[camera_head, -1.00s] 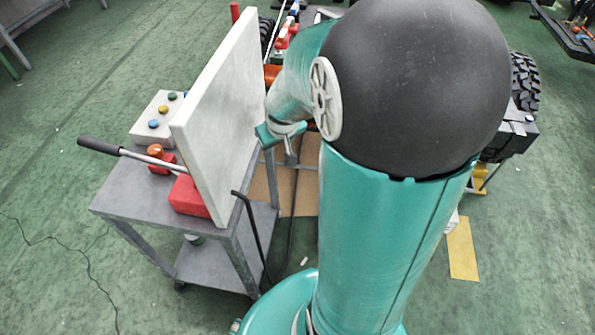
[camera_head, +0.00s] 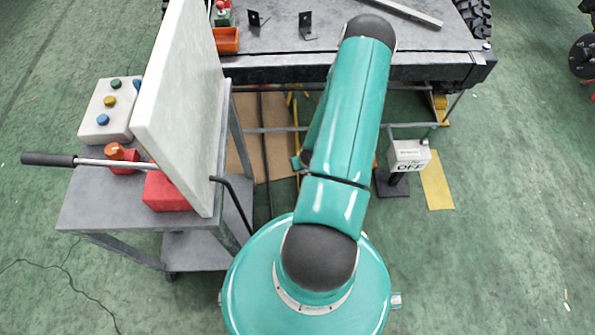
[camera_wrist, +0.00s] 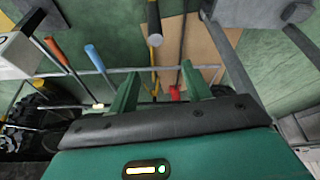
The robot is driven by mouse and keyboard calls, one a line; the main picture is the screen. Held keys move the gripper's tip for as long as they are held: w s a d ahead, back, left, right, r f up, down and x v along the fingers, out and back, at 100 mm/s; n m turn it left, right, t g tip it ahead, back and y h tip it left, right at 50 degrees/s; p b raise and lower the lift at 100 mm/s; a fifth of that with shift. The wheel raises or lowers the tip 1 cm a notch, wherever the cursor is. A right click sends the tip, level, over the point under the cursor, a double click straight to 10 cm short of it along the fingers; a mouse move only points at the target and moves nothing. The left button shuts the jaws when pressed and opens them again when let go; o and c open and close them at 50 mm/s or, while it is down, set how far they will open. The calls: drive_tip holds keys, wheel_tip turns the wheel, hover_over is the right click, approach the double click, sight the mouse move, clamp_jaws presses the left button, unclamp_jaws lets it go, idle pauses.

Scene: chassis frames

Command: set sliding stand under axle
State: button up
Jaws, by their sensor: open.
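The chassis frame (camera_head: 270,42) stands at the top of the head view, with open space and rails beneath it. My gripper (camera_wrist: 160,88) shows in the wrist view with its two green fingers apart and nothing between them; in the head view my arm hides most of it. Beyond the fingers are a yellow upright with a grey rounded end (camera_wrist: 154,38), a red part (camera_wrist: 175,93) and tools with orange (camera_wrist: 55,48) and blue (camera_wrist: 93,57) handles. I cannot tell which part is the sliding stand. The axle is not clearly visible.
A grey cart (camera_head: 95,212) at left carries a tall white panel (camera_head: 185,120), a red block (camera_head: 165,192) and a long lever. A white box marked OFF (camera_head: 409,155) stands at right beside a yellow floor patch (camera_head: 436,180).

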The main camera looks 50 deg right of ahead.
sight(302, 174)
drive_tip(key=x, duration=0.5)
drive_tip(key=s+x, duration=0.1)
drive_tip(key=x, duration=0.4)
drive_tip(key=s+a+f+x, duration=0.1)
drive_tip(key=x, duration=0.4)
drive_tip(key=shift+d+f, duration=0.1)
drive_tip(key=shift+f, duration=0.2)
